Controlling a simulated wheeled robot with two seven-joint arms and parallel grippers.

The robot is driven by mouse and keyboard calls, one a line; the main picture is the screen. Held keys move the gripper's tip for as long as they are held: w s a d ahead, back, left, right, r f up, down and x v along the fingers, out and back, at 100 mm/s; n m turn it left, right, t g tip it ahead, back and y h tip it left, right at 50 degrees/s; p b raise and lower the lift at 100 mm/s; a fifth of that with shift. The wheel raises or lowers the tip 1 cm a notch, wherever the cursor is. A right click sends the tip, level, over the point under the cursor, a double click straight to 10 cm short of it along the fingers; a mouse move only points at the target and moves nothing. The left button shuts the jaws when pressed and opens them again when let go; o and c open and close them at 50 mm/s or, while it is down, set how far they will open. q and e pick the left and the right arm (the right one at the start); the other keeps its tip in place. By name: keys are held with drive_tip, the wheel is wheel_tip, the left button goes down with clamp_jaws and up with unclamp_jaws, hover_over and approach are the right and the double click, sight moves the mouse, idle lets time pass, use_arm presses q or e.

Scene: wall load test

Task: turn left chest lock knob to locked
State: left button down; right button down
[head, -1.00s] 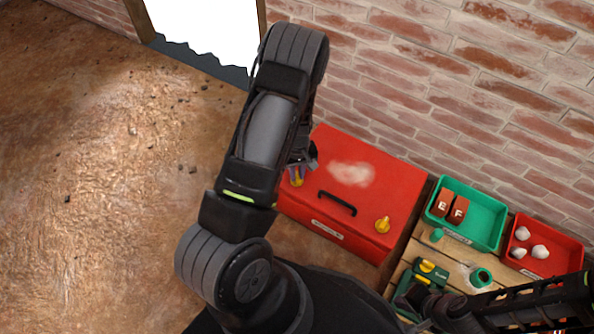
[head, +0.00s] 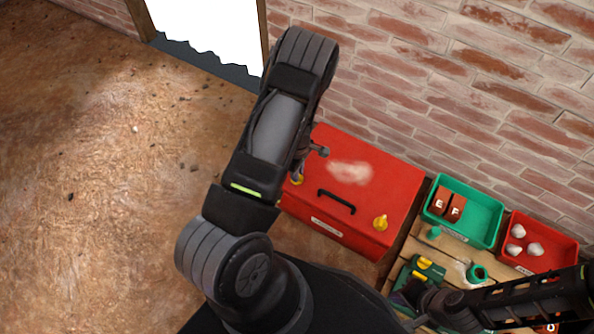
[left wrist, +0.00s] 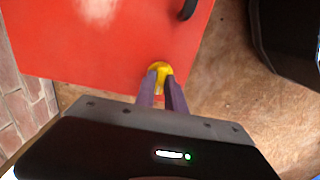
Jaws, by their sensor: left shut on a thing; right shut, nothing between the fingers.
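A red chest (head: 380,170) stands against the brick wall, with a black handle (head: 337,202) on its lid. Its left yellow lock knob (head: 298,180) is mostly hidden behind my left arm in the head view. The left wrist view shows this knob (left wrist: 159,67) between the fingertips of my left gripper (left wrist: 161,77), which is shut on it. The knob's exact angle is hard to tell. The right yellow knob (head: 380,222) is free on the chest. My right gripper (head: 405,297) is shut and empty over the wooden pallet, right of the chest.
A green bin (head: 482,231) with brown blocks and a red bin (head: 560,255) with white lumps stand right of the chest. Green and yellow items (head: 425,268) lie on the wooden pallet (head: 447,246) near my right arm. The floor left of the chest is clear.

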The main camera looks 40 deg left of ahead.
idle(0.4)
use_arm(q)
drive_tip(key=c, duration=1.4)
unclamp_jaws()
wheel_tip(320, 180, up, 8)
drive_tip(key=p, duration=0.2)
drive_tip(key=shift+f+p, duration=0.1)
drive_tip(key=shift+p, duration=0.25)
